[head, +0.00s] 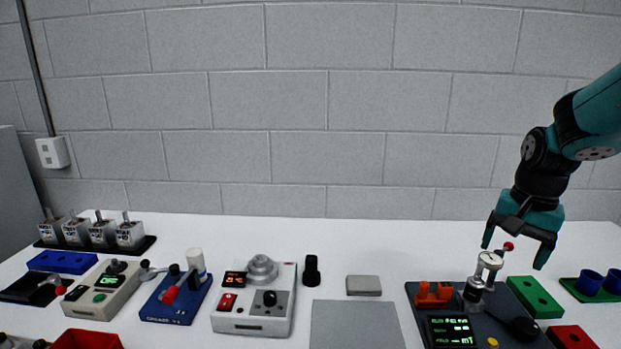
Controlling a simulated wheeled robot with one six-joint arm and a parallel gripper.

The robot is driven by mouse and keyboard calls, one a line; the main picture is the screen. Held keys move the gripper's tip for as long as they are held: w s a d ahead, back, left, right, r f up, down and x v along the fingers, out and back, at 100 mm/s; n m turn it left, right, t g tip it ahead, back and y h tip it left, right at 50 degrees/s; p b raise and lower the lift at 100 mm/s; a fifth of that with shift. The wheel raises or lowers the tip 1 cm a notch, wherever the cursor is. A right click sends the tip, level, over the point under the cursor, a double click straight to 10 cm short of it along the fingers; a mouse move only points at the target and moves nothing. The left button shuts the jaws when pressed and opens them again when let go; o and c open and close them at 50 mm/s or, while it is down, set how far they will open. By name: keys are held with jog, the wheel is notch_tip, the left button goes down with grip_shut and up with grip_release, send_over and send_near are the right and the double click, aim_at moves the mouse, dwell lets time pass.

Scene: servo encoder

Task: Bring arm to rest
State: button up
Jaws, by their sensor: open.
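My arm reaches in from the right edge of the head view. My gripper (519,248) points down with its two fingers spread apart. It is at the right, above the dark test station (525,341). A silver cylinder (489,262) stands on that station, with a red ball tip (508,246) beside it. The red tip appears between or just behind the fingers; I cannot tell whether anything touches. I see nothing held in the gripper.
A green block (535,296) and a green tray with blue cups (591,282) stand at the right. A grey mat (357,326), a white device (253,320) and a blue press (175,303) fill the front. A black rack (97,245) holds several servos at back left. The table's back middle is clear.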

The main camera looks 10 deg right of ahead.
jog(key=s+a+r+n+y, duration=0.1)
jog(key=s+a+n, duration=0.15)
jog(key=a, duration=0.45)
jog(key=s+a+r+n, duration=0.1)
jog(key=a+r+n, duration=0.1)
jog(key=a+n, duration=0.35)
jog(key=s+a+n+y, duration=0.2)
jog(key=s+a+n, duration=0.7)
jog(key=s+a, duration=0.4)
jog(key=a, duration=0.3)
jog(key=shift+s+a+r+g+y, duration=0.2)
jog(key=shift+s+r+g+y, duration=0.1)
jog(key=shift+r, duration=0.1)
jog(key=shift+w, duration=0.1)
